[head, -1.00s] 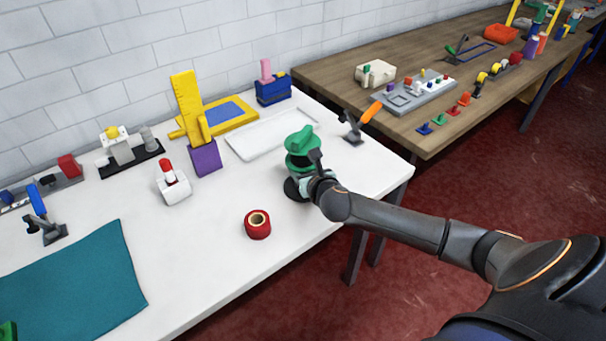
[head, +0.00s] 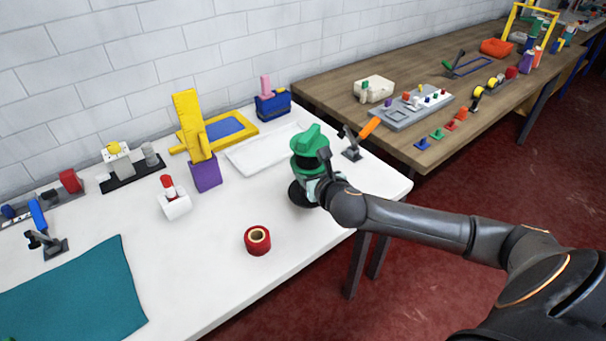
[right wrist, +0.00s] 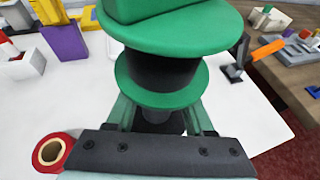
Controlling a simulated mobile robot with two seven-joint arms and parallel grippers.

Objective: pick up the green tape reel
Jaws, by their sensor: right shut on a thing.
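The green tape reel (head: 309,142) is held at the right end of the white table, with its green block on top. In the right wrist view the reel (right wrist: 175,36) shows two green discs with a dark band between them and a dark stem below. My right gripper (head: 322,188) is shut on it, with a pale green finger on each side of the dark stem. A round black base (head: 300,193) shows below the reel; whether they touch is hidden by the gripper. My left gripper is not in view.
A red tape roll (head: 257,241) lies to the front left. A white tray (head: 262,150) lies behind, and a small stand with an orange handle (head: 369,127) is close on the right. A purple block (head: 206,174) stands farther left. The table's front edge is near.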

